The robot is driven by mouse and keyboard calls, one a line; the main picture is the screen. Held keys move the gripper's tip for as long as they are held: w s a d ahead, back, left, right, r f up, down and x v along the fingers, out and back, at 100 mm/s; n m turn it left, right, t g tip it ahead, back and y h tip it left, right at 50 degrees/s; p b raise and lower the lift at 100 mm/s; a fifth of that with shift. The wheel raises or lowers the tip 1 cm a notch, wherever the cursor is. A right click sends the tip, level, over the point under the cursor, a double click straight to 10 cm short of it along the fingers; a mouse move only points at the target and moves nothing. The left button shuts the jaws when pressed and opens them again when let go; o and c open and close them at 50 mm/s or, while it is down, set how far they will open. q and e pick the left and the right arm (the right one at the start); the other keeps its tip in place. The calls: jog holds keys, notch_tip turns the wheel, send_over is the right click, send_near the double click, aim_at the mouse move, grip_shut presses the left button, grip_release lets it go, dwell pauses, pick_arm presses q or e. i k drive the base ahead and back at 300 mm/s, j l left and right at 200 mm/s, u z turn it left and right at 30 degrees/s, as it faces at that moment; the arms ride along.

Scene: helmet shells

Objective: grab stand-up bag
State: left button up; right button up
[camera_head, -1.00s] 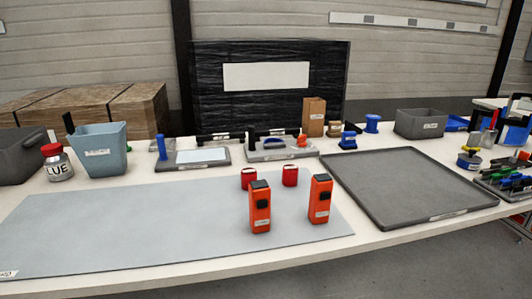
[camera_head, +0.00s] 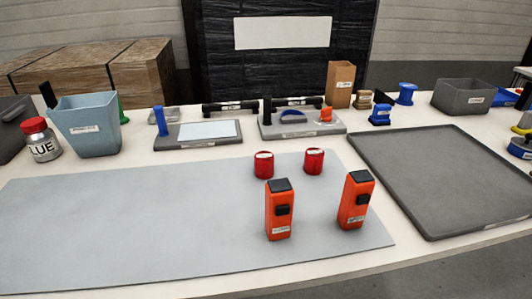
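A brown stand-up bag (camera_head: 340,88) with a small white label stands upright at the back of the white table, right of centre. It is behind the grey tool holder (camera_head: 335,126) and left of several small spools. Neither of my grippers shows in the head view, and nothing holds the bag.
A grey-blue mat (camera_head: 130,220) bears two orange devices (camera_head: 279,212) and two red cans (camera_head: 263,166). A dark flat tray (camera_head: 440,190) lies at right. Blue spools (camera_head: 380,115) and a grey bin (camera_head: 463,97) flank the bag's right. A light-blue bin (camera_head: 88,130) stands left.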

aim_at(90, 123)
jog(key=l, duration=0.3)
jog(key=u, duration=1.35)
